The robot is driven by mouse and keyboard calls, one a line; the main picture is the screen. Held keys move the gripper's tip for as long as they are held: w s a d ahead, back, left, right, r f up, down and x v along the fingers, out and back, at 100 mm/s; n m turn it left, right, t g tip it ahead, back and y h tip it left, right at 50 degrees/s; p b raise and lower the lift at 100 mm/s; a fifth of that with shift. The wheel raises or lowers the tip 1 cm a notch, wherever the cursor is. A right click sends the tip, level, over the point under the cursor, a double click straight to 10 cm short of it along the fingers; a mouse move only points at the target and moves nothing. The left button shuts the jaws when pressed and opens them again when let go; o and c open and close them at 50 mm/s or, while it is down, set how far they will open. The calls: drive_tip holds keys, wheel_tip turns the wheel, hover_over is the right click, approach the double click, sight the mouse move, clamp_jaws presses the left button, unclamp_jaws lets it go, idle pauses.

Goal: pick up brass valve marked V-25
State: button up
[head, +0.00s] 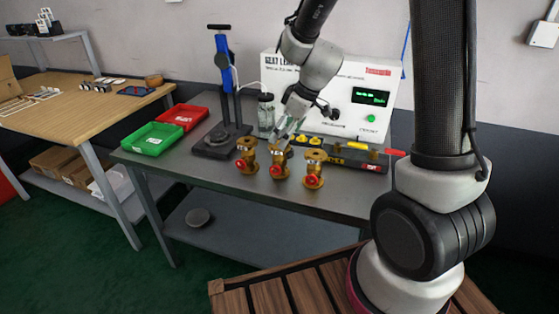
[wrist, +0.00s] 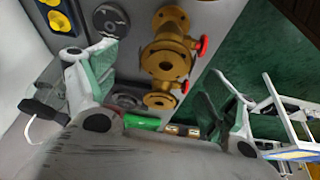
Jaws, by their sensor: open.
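Three brass valves with red handwheels stand in a row on the grey metal bench: a left valve (head: 246,155), a middle valve (head: 279,160) and a right valve (head: 314,169). Their small markings are too small to read, so I cannot tell which is V-25. My gripper (head: 289,131) is just above and behind the middle valve in the head view. In the wrist view my gripper (wrist: 163,62) is open and empty, its green-padded fingers spread wide. A large brass valve (wrist: 166,62) shows between them, with a smaller-looking one (wrist: 160,100) beyond.
Behind the valves stand a white test unit (head: 350,95) and a dark fixture (head: 350,158) with yellow parts. A blue-topped stand (head: 224,95) and a glass jar (head: 266,112) are close by. Green (head: 153,140) and red (head: 182,118) trays sit at the bench's left end.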

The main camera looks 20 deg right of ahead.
sight(279, 160)
drive_tip(key=x, duration=0.5)
drive_tip(key=shift+s+a+f, duration=0.2)
drive_tip(key=shift+s+f, duration=0.15)
drive_tip(key=shift+c, duration=0.3)
drive_tip(key=c, duration=1.7)
clamp_jaws()
drive_tip(key=shift+r, duration=0.2)
